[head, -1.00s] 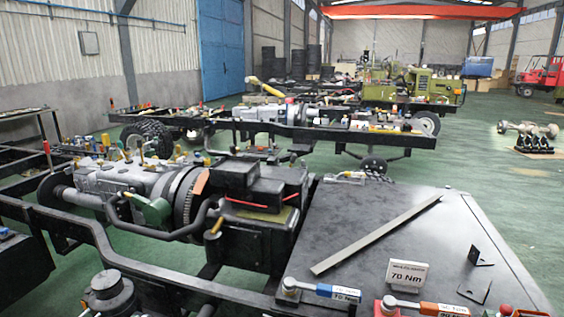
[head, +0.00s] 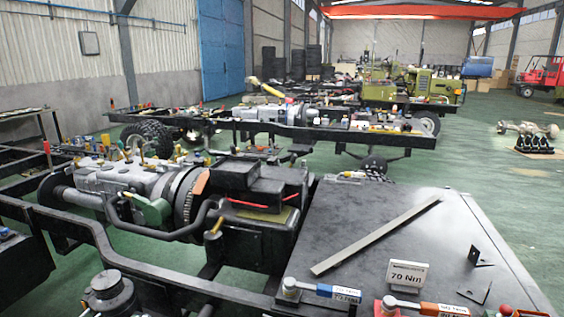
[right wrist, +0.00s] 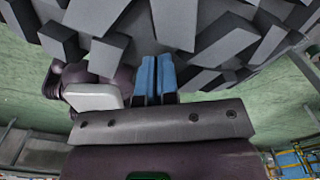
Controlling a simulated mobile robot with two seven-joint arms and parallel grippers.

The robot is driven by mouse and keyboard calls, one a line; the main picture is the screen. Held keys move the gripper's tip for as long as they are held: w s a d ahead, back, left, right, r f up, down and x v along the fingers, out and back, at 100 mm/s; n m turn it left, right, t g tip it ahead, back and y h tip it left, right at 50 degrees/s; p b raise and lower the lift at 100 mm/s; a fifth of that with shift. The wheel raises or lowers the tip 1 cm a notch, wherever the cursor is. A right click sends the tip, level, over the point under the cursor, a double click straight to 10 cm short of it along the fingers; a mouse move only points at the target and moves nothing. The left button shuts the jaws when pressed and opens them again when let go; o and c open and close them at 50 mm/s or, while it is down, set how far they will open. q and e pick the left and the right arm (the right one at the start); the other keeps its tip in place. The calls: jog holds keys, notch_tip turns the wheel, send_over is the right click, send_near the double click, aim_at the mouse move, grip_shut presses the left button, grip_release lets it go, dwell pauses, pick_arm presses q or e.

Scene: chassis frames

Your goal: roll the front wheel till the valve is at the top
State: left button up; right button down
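In the right wrist view a dark tyre (right wrist: 175,22) with thick, blocky tread fills the top of the picture. My right gripper (right wrist: 156,62) is below it, its two blue-tipped fingers close together and pointing at the tread blocks. The fingertips are at or very near the tread; I cannot tell if they touch. Nothing shows between the fingers. The tyre's side, rim and valve are out of view. Neither gripper shows in the head view, and I cannot tell whether this tyre shows there.
In the head view a near chassis (head: 110,255) carries an engine (head: 125,182). A dark plate-topped surface (head: 375,215) holds a metal strip (head: 375,236), a 70 Nm sign (head: 408,274) and torque wrenches (head: 425,306). Another chassis (head: 335,136) with wheels stands behind.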

jog(key=shift+s+d+f, duration=0.2)
jog(key=shift+s+d, duration=0.1)
jog(key=shift+d, duration=0.4)
jog(key=shift+s+d+f, duration=0.15)
jog(key=shift+d, duration=0.05)
jog(key=shift+s+d, duration=0.35)
jog(key=shift+d, duration=0.55)
dwell(0.4)
